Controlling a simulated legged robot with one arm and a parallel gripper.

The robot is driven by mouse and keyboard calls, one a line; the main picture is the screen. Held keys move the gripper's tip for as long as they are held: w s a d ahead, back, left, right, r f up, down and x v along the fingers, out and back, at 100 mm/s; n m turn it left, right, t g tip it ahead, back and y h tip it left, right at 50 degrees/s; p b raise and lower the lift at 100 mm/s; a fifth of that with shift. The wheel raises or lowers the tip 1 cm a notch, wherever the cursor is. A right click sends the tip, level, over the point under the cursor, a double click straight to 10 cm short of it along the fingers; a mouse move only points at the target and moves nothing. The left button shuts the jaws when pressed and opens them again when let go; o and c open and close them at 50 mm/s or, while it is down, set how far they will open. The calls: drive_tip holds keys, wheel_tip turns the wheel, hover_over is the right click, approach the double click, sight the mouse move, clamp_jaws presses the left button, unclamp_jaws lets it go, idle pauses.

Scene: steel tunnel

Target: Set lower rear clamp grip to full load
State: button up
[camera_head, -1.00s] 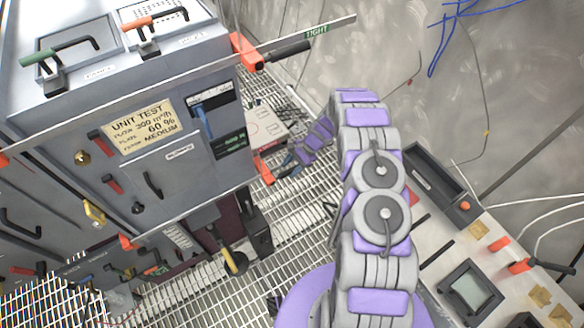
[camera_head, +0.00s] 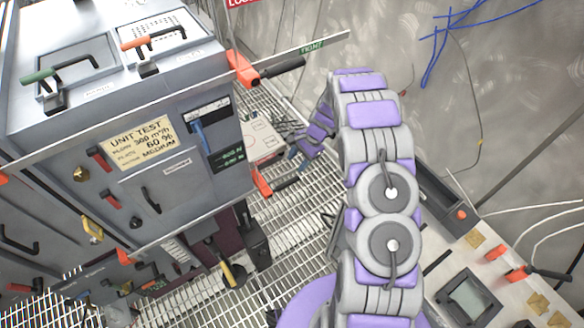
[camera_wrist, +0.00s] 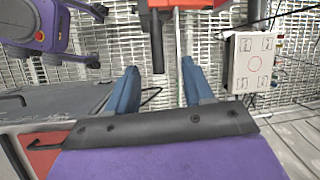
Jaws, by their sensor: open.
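The lower rear clamp (camera_head: 261,182) is orange with a black grip (camera_head: 287,182) and sits at the lower right corner of the grey unit in the head view. In the wrist view, the orange part is at the top (camera_wrist: 189,35) and the black grip (camera_wrist: 157,42) points down the picture. My gripper (camera_wrist: 160,84) is open, its two blue fingers apart on either side of the grip's line. The grip's end lies just beyond the fingertips, or barely between them; nothing is held. In the head view my gripper (camera_head: 296,150) is small, just above the grip.
An upper orange clamp (camera_head: 243,70) sits by a "TIGHT" label (camera_head: 312,47) on a long rail. A white box (camera_wrist: 252,62) stands at the right in the wrist view. A bench with a screen (camera_head: 469,298) stands at the right. Grating floor (camera_head: 290,225) lies between.

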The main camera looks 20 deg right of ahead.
drive_tip(key=s+r+n, duration=0.1)
drive_tip(key=s+r, duration=0.1)
drive_tip(key=r, duration=0.3)
drive_tip(key=s+r+n, duration=0.1)
drive_tip(key=s+r, duration=0.1)
drive_tip(key=r, duration=0.3)
drive_tip(key=s+r+h, duration=0.1)
drive_tip(key=s+r, duration=0.1)
drive_tip(key=r, duration=0.4)
drive_tip(key=shift+s+n+g, duration=0.4)
drive_tip(key=shift+d+r, duration=0.1)
drive_tip(key=s+a+r+n+h, duration=0.1)
drive_tip(key=s+a+r+n, duration=0.15)
drive_tip(key=s+r, duration=0.5)
drive_tip(key=s+a+r+n+h, duration=0.1)
drive_tip(key=s+a+r+n, duration=0.2)
drive_tip(key=s, duration=0.7)
drive_tip(key=s+r+n+h, duration=0.1)
drive_tip(key=s+n, duration=0.1)
drive_tip(key=s, duration=0.7)
drive_tip(key=s+d+r+n+g, duration=0.1)
drive_tip(key=s+r+n, duration=0.1)
drive_tip(key=s, duration=0.7)
drive_tip(key=shift+h, duration=0.4)
drive_tip(key=shift+r+n, duration=0.1)
drive_tip(key=shift+n, duration=0.15)
